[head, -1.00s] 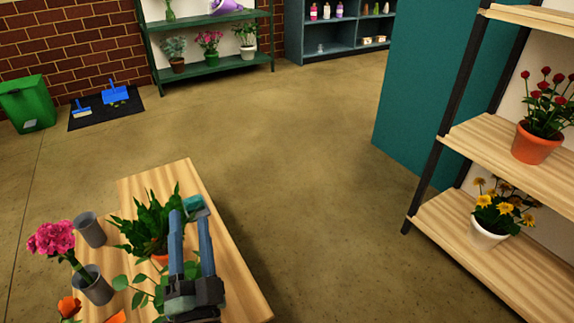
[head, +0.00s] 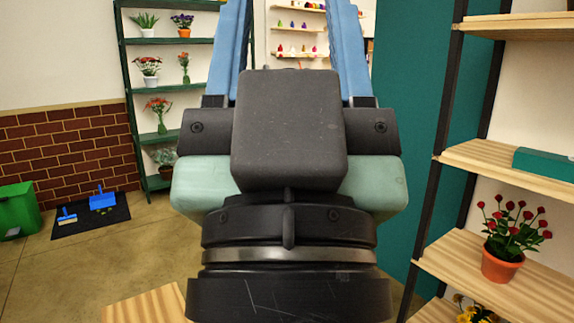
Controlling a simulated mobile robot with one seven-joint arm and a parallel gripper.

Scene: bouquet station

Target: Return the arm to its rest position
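My gripper (head: 289,30) fills the middle of the head view, raised close in front of the camera and pointing up and away. Its two blue fingers stand wide apart. Shelves show through the gap, and I see nothing held between the visible parts of the fingers. The fingertips are cut off by the top edge. The dark gripper body and wrist hide the centre of the room.
A corner of the wooden table (head: 145,306) shows at bottom left. A wooden rack (head: 500,165) with a potted red-flowered plant (head: 503,240) stands close on the right. A green plant shelf (head: 170,91), green bin (head: 18,207) and blue dustpan (head: 103,200) are farther left.

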